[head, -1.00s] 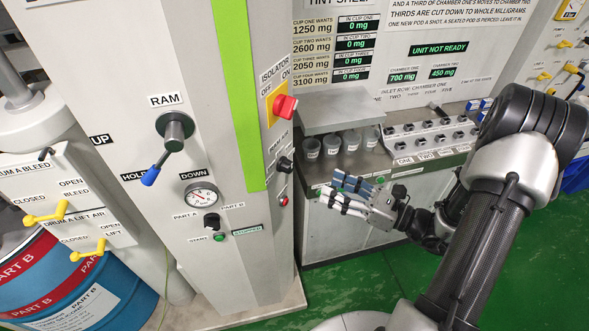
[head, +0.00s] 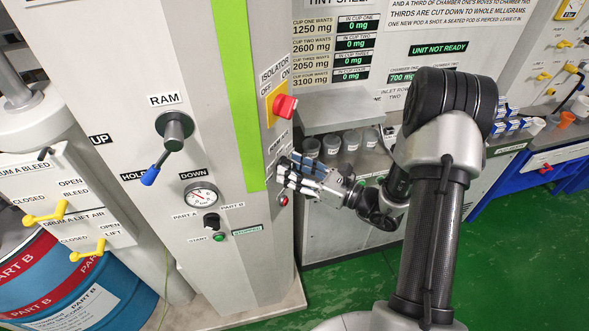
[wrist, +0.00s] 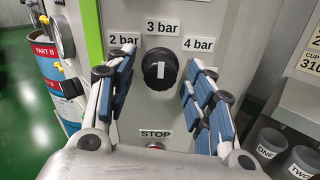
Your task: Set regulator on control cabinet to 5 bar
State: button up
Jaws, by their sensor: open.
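The regulator is a round black knob (wrist: 160,70) with a white pointer mark, on the grey control cabinet (head: 268,240). In the wrist view the labels 2 bar, 3 bar and 4 bar surround it, and the mark points up toward 3 bar. No 5 bar label shows; my right-hand finger covers part of that side. My gripper (wrist: 162,58) is open, its blue-padded fingers on either side of the knob, with no clear contact. In the head view my gripper (head: 283,173) is at the cabinet's right face and largely hides the knob.
A red stop button (wrist: 154,147) sits below the knob under a STOP label. Above the knob is the red isolator switch (head: 285,106). A bench with several grey cups (head: 351,140) stands close on the right. Green floor lies open below my arm.

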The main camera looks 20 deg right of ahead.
jog(key=c, duration=1.1)
jog(key=shift+o, duration=0.2)
jog(key=shift+m, duration=0.3)
jog(key=m+p, duration=0.3)
jog(key=m, duration=0.1)
jog(key=shift+r+m+p, duration=0.15)
jog(key=shift+m+p, duration=0.15)
jog(key=m+p, duration=0.6)
jog(key=m, duration=0.8)
jog(key=shift+s+m, duration=0.1)
jog(key=shift+m, duration=0.2)
jog(key=shift+p, duration=0.3)
jog(key=o, duration=1.1)
jog(key=shift+c, duration=0.2)
